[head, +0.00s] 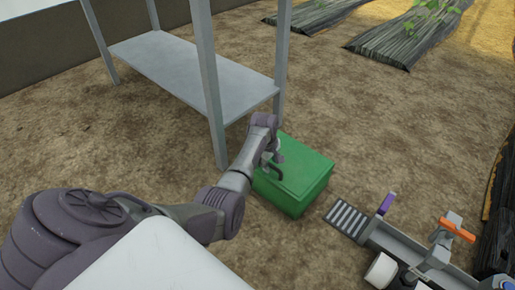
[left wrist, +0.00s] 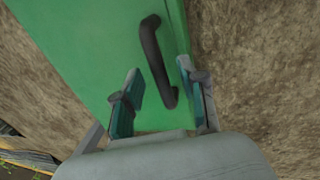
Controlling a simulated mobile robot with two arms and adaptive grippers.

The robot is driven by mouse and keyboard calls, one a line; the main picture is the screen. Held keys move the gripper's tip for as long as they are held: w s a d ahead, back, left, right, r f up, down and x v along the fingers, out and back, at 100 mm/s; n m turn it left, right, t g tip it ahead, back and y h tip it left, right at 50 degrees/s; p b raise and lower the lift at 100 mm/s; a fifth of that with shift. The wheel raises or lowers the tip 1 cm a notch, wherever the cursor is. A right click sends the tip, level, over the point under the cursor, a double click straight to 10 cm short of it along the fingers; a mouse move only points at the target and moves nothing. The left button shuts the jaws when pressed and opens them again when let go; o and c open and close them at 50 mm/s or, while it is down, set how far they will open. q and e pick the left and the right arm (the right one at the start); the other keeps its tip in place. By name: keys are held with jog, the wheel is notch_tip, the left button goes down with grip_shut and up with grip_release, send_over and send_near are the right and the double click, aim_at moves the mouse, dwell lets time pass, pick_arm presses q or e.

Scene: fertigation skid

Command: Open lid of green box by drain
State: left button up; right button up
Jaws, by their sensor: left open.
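The green box (head: 306,182) stands on the soil beside a slatted drain grate (head: 347,218), with its lid (head: 306,160) down. In the left wrist view the green lid (left wrist: 85,50) fills the upper left, with a dark curved handle (left wrist: 158,62) on it. My left gripper (head: 273,168) is over the left part of the lid. Its two fingers (left wrist: 160,92) are open, one on each side of the handle's lower part. I cannot tell whether either finger touches the handle. My right gripper is not in view.
A grey metal table (head: 190,75) with upright posts stands behind the box, at its left. A channel with pipe fittings, a purple piece (head: 387,203) and an orange-handled valve (head: 457,230) lies at the lower right. Dark planting strips (head: 410,40) lie at the back. Bare soil surrounds the box.

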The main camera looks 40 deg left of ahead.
pick_arm(q)
jog(key=s+r+p, duration=0.4)
jog(key=r+p, duration=0.7)
jog(key=r, duration=0.2)
jog(key=shift+s+a+p, duration=0.25)
jog(key=shift+s+p, duration=0.1)
jog(key=shift+p, duration=0.05)
